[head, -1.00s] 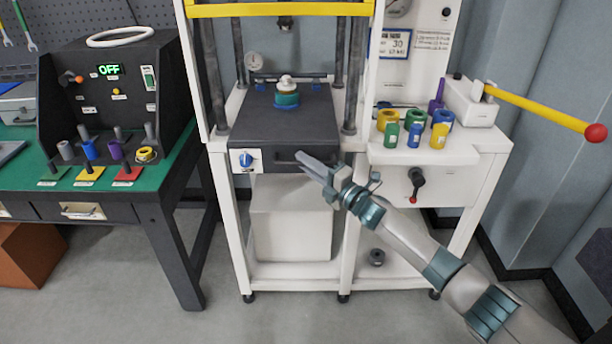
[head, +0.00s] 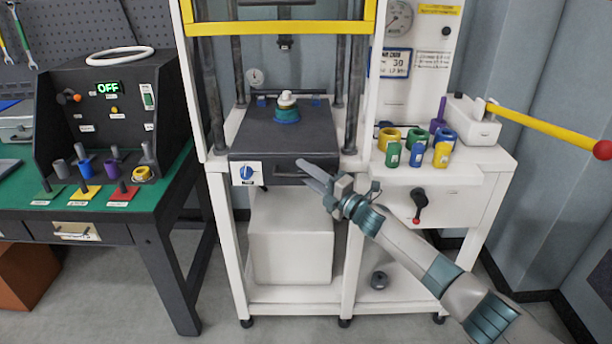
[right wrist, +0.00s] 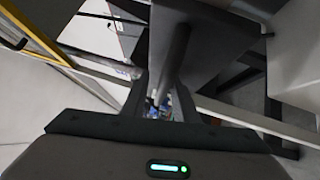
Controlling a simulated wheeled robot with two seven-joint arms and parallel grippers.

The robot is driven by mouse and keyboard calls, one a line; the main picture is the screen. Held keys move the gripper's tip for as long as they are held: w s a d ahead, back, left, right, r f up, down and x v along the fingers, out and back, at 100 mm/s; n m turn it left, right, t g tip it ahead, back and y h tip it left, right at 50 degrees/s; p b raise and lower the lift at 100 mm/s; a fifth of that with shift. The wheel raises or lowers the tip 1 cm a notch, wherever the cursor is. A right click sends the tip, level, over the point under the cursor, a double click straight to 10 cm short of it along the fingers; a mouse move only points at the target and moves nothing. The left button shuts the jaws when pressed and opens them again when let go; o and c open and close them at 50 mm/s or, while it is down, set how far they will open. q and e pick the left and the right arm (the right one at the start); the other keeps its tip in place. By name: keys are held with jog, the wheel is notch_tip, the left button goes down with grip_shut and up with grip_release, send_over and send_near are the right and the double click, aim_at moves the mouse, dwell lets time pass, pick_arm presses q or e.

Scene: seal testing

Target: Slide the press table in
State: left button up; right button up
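The press table (head: 258,136) is a dark grey slab between the press columns, with a blue knob (head: 246,172) on its front. A teal and white fitting (head: 287,109) stands on top. A dark handle (head: 280,175) runs along its front face. My right gripper (head: 310,172) is at the right end of this handle, fingers pointing up-left. In the right wrist view, a dark bar (right wrist: 176,55), apparently the handle, lies between the fingers (right wrist: 162,95). Whether they clamp it is unclear. My left gripper is not in view.
A white shelf with several coloured rings (head: 441,155) and a yellow lever with a red ball (head: 603,150) is on the right. The green bench (head: 60,210) is close on the left. A white box (head: 290,245) stands under the press table.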

jog(key=shift+a+f, duration=0.1)
jog(key=shift+f, duration=0.2)
dwell(0.4)
jog(key=shift+s+f, duration=0.1)
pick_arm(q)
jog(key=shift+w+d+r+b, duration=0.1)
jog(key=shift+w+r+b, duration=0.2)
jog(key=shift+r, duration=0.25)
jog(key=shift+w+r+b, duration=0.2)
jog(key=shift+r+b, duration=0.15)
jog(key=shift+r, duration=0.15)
pick_arm(e)
jog(key=v, duration=1.7)
jog(key=shift+d, duration=0.25)
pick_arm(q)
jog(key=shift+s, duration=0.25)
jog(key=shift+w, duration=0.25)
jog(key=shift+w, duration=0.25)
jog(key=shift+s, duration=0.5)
